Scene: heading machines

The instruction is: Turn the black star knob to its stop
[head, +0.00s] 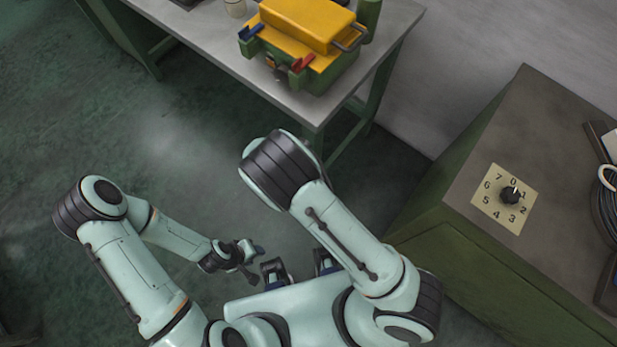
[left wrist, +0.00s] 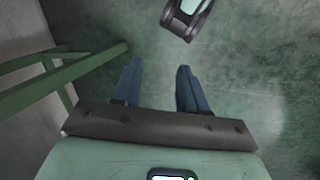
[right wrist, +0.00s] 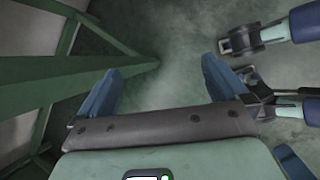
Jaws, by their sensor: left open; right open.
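The black star knob (head: 510,195) sits on a cream dial plate (head: 492,210) marked 0 to 7, on top of the green cabinet at the right of the head view. A light mark on it appears to face near 0 and 1, but it is too small to read surely. My left gripper (head: 256,264) is open and empty, low over the floor and far left of the knob; its fingers also show in the left wrist view (left wrist: 160,66).
The cabinet (head: 460,265) has a brown top with a dark coil (head: 607,200) at its right edge. A grey bench (head: 215,45) at the back carries a green and yellow machine (head: 305,40) with red and blue handles. Open floor (head: 190,140) lies left of the bench leg.

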